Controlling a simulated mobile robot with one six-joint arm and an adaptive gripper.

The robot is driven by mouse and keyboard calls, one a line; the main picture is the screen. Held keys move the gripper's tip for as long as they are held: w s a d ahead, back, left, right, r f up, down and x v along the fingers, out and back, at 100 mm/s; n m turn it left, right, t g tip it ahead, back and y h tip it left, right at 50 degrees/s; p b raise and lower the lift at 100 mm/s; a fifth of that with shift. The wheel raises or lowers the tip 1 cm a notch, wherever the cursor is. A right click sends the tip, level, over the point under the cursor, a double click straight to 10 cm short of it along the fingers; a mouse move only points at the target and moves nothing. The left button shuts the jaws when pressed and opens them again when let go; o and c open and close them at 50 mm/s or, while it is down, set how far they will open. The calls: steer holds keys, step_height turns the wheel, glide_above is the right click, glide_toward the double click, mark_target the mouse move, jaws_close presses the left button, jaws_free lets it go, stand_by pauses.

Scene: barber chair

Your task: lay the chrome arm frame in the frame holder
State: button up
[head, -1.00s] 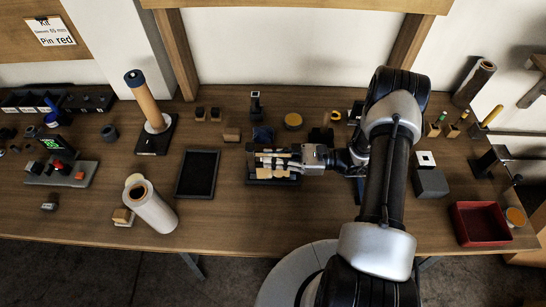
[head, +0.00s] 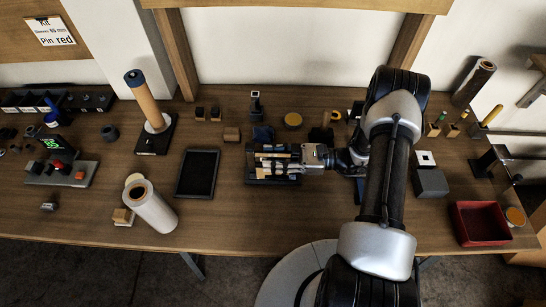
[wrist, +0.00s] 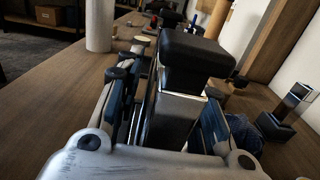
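The chrome arm frame (wrist: 172,118), a bright metal body with a black padded top (wrist: 194,58), stands between my gripper's two fingers in the wrist view. A gap shows between the left finger and the metal; the right finger is partly hidden behind it. My gripper (head: 276,163) looks open around the frame, though its fingertips are partly covered. In the head view it reaches left over a low dark holder (head: 258,181) near the table's middle. The gripper hides most of the holder, so I cannot tell how the frame sits in it.
A dark blue lump (head: 263,134) and a small upright post (head: 255,104) stand behind. The table front below the holder is clear.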

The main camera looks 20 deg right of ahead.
steer(key=v, duration=1.2)
